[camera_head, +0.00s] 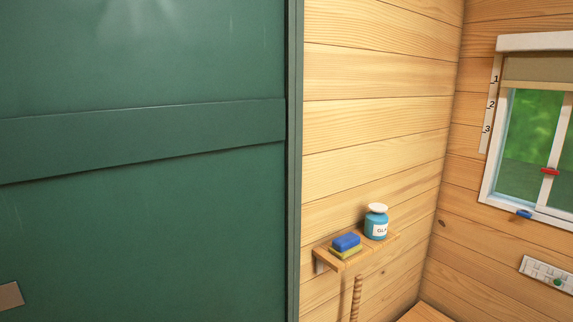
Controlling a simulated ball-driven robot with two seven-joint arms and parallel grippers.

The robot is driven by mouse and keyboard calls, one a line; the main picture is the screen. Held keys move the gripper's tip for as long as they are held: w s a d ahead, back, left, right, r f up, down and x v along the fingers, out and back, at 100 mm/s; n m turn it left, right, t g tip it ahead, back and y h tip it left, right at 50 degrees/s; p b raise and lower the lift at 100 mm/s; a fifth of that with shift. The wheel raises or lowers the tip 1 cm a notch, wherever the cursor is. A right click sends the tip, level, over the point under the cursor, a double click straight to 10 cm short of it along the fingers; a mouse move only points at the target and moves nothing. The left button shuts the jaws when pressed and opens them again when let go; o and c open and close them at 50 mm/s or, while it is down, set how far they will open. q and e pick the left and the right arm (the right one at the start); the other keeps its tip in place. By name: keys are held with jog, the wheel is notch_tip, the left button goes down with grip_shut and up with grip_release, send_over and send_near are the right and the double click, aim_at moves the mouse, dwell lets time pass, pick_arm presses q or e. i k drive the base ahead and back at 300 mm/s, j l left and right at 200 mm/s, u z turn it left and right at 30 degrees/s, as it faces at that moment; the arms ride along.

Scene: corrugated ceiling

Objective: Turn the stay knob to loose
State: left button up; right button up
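A white-framed window (486,187) is on the wood wall at the right, cut off by the picture's edge. A red handle-like piece (550,171) sits on its upright bar. A blue piece (524,214) sits at the bottom of the frame. Below the window, a pale marked plate (534,268) carries a small green knob (558,282); the plate is cut off at the right edge. I cannot tell which of these pieces is the stay knob, and no loose marking is readable. Neither of my grippers is in view.
A large green door or panel (150,220) fills the left side. A wooden shelf (325,258) holds a blue and yellow sponge (346,242) and a blue labelled jar (376,224). A strip numbered 1 to 3 (490,105) hangs left of the window.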

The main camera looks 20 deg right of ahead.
aim_at(524, 213)
jog(key=z, duration=2.4)
